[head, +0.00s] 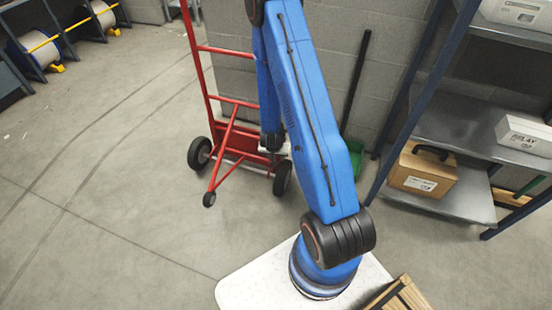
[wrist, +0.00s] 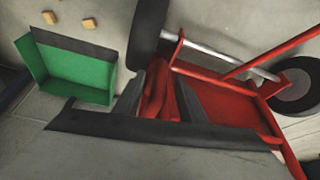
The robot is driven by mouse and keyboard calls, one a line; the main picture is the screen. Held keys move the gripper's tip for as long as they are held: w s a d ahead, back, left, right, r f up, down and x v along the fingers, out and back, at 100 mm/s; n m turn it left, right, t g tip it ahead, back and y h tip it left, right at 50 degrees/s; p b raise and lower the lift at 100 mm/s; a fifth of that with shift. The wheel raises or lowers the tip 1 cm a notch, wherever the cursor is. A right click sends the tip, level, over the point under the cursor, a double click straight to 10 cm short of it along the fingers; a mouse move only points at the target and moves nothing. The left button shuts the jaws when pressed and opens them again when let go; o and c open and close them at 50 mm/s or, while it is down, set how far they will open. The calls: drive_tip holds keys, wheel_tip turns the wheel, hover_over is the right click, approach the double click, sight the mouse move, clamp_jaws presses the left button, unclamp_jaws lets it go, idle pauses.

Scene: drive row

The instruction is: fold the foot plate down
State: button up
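A red hand truck (head: 236,102) stands against the block wall in the head view, with its wheels on the floor. Its red foot plate (head: 238,144) appears raised against the frame, low between the two wheels. The foot plate also shows in the wrist view (wrist: 230,103) as a broad red panel. My gripper (head: 272,142) is at the right side of the plate, low down. In the wrist view its two dark fingers (wrist: 160,98) stand apart with red metal seen between them. Whether they touch it I cannot tell. My blue arm hides part of the truck.
A green dustpan (wrist: 75,72) lies close to the truck's wheel. A shelf rack (head: 450,190) with a cardboard box (head: 424,172) stands at the right. Cable reels (head: 38,50) are at the far left. The floor at the left is clear.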

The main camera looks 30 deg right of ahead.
drive_tip(key=shift+x, duration=0.85)
drive_tip(key=shift+c, duration=0.6)
clamp_jaws()
drive_tip(key=shift+w+d+r+g+y, duration=0.3)
drive_tip(key=shift+w+d, duration=0.2)
drive_tip(key=shift+d, duration=0.1)
drive_tip(key=shift+w+d+r+g+y, duration=0.2)
drive_tip(key=shift+w+d+y, duration=0.1)
drive_tip(key=shift+w+d, duration=0.25)
drive_tip(key=shift+s, duration=0.1)
drive_tip(key=shift+o, duration=0.6)
unclamp_jaws()
drive_tip(key=shift+s+r, duration=0.1)
drive_tip(key=shift+r, duration=0.05)
